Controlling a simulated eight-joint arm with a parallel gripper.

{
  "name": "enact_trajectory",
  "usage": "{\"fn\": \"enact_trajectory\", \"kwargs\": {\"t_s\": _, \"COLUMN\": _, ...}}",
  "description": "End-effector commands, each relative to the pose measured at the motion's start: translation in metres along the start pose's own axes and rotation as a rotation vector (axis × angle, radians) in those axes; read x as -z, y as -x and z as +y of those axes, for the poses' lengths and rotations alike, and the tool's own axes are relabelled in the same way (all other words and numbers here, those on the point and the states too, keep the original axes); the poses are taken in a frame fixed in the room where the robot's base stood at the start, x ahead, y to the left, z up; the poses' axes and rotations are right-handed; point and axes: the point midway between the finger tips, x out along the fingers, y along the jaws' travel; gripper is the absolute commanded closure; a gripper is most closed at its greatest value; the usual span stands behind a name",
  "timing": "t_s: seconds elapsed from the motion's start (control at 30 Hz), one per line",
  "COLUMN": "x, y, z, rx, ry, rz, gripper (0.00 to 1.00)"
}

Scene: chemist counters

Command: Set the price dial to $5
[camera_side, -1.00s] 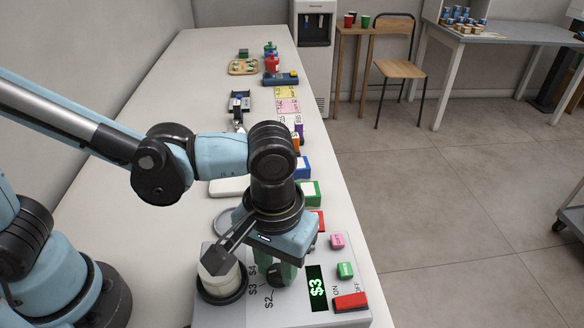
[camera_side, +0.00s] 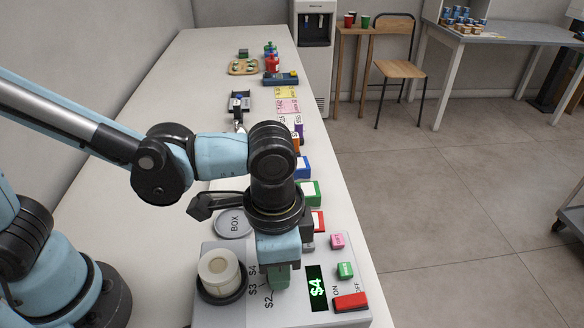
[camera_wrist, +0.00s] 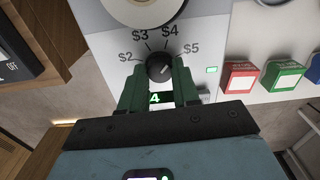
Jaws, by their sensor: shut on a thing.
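The black price dial (camera_wrist: 160,66) is on the white panel of the machine (camera_side: 290,318), inside an arc of marks $2, $3, $4 and $5. My gripper (camera_wrist: 158,72) has its green fingers shut on the dial, one on each side. In the side view my gripper (camera_side: 277,279) comes down on the dial from above and hides it. The green display (camera_side: 316,288) reads $4. A white line on the dial points up and right, but I cannot tell exactly at which mark.
A red ON/OFF switch (camera_side: 350,302), a green button (camera_side: 345,270) and a pink button (camera_side: 337,241) sit to the right. Coloured boxes line the counter behind.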

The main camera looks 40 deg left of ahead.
Motion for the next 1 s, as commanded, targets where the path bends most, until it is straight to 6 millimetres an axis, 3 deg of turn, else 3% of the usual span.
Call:
{"fn": "enact_trajectory", "kwargs": {"t_s": 0.5, "x": -0.0002, "y": 0.0, "z": 0.0002, "rx": -0.001, "ry": -0.372, "rz": -0.001, "gripper": 1.0}}
{"fn": "enact_trajectory", "kwargs": {"t_s": 1.0, "x": -0.0002, "y": 0.0, "z": 0.0001, "rx": -0.001, "ry": -0.46, "rz": -0.001, "gripper": 1.0}}
